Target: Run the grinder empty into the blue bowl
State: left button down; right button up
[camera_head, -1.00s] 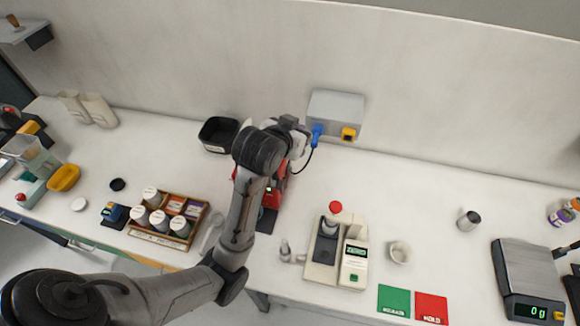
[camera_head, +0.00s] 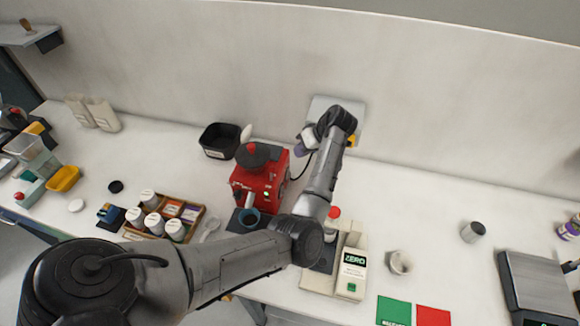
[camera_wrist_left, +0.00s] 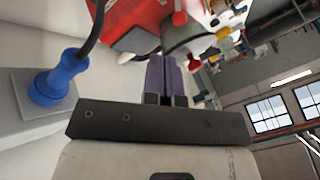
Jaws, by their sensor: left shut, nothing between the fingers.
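The red grinder (camera_head: 262,180) with a dark round lid stands mid-table; part of its red body (camera_wrist_left: 130,20) shows at the top of the left wrist view. The blue bowl (camera_head: 249,217) sits at its front, below the pale spout. A blue plug (camera_wrist_left: 55,80) sits in the grey wall box there. My right gripper is not in view.
A black bin (camera_head: 221,140) stands behind left of the grinder. A wooden rack (camera_head: 165,216) of jars is at its left. A scale marked ZERO (camera_head: 352,270) is at the right, partly behind my forearm. The cable runs from the grinder towards the wall box.

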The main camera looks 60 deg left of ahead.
aim_at(271, 175)
pick_arm(q)
jog(key=shift+s+n, duration=0.2)
jog(key=shift+n, duration=0.7)
jog(key=p+x, duration=0.2)
jog(key=x, duration=0.8)
jog(key=shift+d, duration=0.1)
jog(key=shift+s, duration=0.1)
